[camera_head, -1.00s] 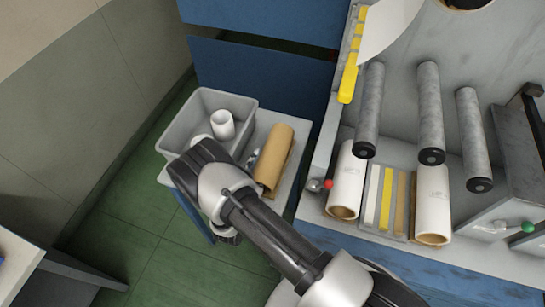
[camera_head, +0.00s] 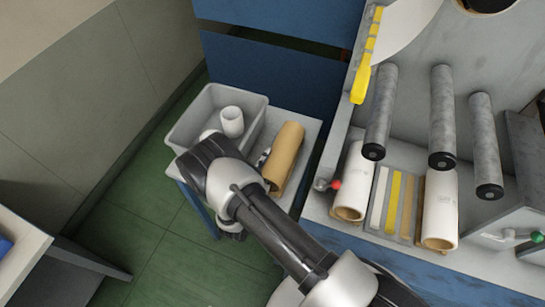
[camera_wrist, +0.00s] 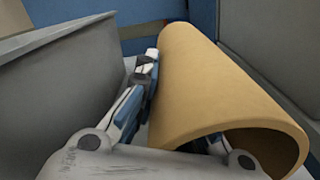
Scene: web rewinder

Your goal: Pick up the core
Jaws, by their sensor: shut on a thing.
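The core is a brown cardboard tube (camera_head: 285,155) lying on a small grey side table (camera_head: 313,133), beside a grey bin. It also fills the right of the wrist view (camera_wrist: 215,85), its open end facing me. My gripper (camera_head: 263,160) is at the core's left side, partly hidden behind my wrist in the head view. In the wrist view my gripper (camera_wrist: 180,115) has its left finger along the outside of the core and its right finger inside the open end. It is shut on the tube wall. The core appears to rest on the table; any gap beneath is hidden.
The grey bin (camera_head: 187,118) holds white rolls (camera_head: 232,121) and stands close to my gripper's left. To the right is a machine with grey rollers (camera_head: 381,112), white-wrapped rolls (camera_head: 353,180) and a red-knobbed lever (camera_head: 335,184). Blue panels (camera_head: 275,75) stand behind the table.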

